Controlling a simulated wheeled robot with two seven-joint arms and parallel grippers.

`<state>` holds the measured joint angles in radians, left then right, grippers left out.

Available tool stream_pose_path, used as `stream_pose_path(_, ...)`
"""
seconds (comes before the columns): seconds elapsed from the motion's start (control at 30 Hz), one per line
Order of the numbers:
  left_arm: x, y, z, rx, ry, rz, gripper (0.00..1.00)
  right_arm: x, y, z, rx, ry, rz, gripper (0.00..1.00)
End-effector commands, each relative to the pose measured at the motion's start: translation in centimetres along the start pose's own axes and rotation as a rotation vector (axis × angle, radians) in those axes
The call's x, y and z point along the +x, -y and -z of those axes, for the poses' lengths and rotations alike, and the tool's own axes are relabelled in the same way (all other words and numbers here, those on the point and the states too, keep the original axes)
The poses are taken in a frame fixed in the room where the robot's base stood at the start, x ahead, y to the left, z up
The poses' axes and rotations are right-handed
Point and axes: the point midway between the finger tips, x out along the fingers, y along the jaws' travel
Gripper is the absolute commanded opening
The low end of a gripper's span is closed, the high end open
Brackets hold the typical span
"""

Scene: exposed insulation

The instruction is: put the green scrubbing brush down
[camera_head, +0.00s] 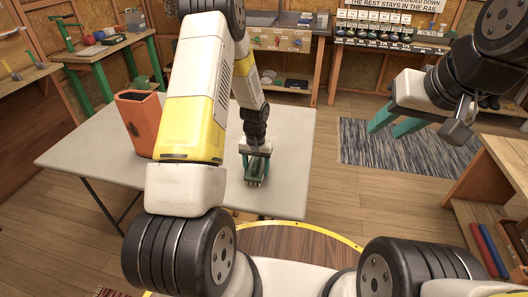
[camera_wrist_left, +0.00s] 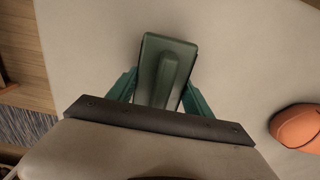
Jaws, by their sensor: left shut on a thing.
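The green scrubbing brush (camera_wrist_left: 168,60) is a dark green block with a raised handle ridge. It lies between the two green fingers of my left gripper (camera_wrist_left: 160,92), which is shut on it. In the head view the brush (camera_head: 256,181) is low at the table's (camera_head: 287,130) front right part, under my left gripper (camera_head: 255,166). I cannot tell whether its underside touches the tabletop. My right gripper (camera_head: 393,126) is raised at the right, its green fingers apart, with nothing seen between them.
An orange container (camera_head: 139,125) stands on the table left of my left arm; it also shows in the left wrist view (camera_wrist_left: 298,127). The tabletop around the brush is clear. A grey rug (camera_head: 400,150) lies on the floor at right, and a wooden shelf (camera_head: 495,190) stands at far right.

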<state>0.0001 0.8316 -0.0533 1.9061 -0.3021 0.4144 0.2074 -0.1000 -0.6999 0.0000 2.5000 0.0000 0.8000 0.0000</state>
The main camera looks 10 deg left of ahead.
Motion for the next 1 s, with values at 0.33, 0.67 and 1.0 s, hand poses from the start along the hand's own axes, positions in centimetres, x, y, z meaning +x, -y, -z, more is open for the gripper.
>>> stream_pose_path(0.33,0.3,0.0,0.0,0.0,0.0,0.0,0.81,0.0,0.0,0.0,0.0,0.0,0.0,0.36)
stream_pose_path(0.67,0.1,0.0,0.0,0.0,0.0,0.0,0.81,0.0,0.0,0.0,0.0,0.0,0.0,0.36)
stream_pose_path(1.0,-5.2,0.0,0.2,0.001,-0.006,0.0,0.81,0.0,0.0,0.0,0.0,0.0,0.0,0.36)
